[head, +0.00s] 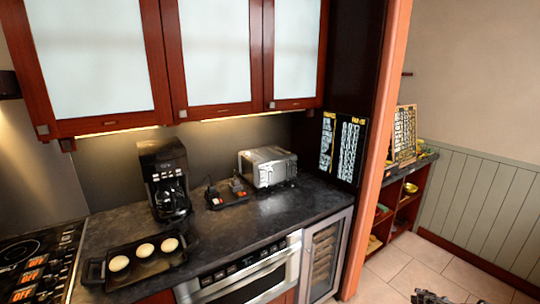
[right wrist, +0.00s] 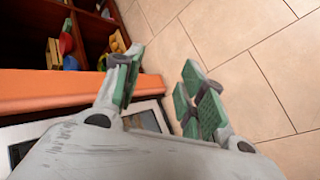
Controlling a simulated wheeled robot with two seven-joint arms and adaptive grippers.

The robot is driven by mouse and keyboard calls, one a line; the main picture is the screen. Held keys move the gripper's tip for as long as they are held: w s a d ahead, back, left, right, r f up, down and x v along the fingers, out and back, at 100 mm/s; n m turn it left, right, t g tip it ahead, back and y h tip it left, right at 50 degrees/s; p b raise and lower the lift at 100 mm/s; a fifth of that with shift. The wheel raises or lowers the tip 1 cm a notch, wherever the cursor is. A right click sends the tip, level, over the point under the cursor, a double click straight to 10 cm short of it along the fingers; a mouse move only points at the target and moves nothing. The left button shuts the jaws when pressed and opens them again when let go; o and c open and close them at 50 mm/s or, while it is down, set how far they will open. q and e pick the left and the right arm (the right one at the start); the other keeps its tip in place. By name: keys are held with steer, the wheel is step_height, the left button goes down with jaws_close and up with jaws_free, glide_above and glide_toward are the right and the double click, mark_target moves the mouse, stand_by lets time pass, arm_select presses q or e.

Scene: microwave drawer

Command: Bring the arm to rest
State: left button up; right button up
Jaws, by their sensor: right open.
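My right gripper (right wrist: 162,90) is open and empty in the right wrist view, with its green-padded fingers apart and pale floor tiles between and beyond them. In the head view only a dark tip of my right gripper (head: 430,297) shows at the bottom edge, right of the counter and over the tiled floor. The steel microwave drawer (head: 250,285) sits under the counter at the lower middle and looks shut, though its lower part is cut off. My left gripper is in neither view.
A coffee maker (head: 165,180), a toaster (head: 268,166) and a black tray (head: 110,266) with pale round items stand on the dark counter (head: 235,228). An orange post (head: 378,140) stands beside a low shelf (head: 398,208). The tiled floor (head: 385,280) at right is clear.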

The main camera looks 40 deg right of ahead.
steer(key=s+a+f+m+y, duration=0.1)
steer(key=s+a+f+y, duration=0.1)
steer(key=a+f, duration=0.75)
steer(key=s+a+f+g+y, duration=0.1)
steer(key=s+a+f, duration=0.35)
steer(key=a, duration=0.75)
steer(key=s+a+f+m+y, duration=0.1)
steer(key=a+f+y, duration=0.1)
steer(key=a+f, duration=0.8)
steer(key=s+a+f+y, duration=0.1)
steer(key=a+f+y, duration=0.1)
steer(key=a, duration=1.6)
steer(key=a+f+m+y, duration=0.1)
steer(key=a+f, duration=0.3)
steer(key=a, duration=1.4)
steer(key=shift+s+a+f+m+y, duration=0.15)
steer(key=shift+s+a+m+y, duration=0.15)
steer(key=shift+s+y, duration=0.1)
steer(key=shift+w, duration=0.2)
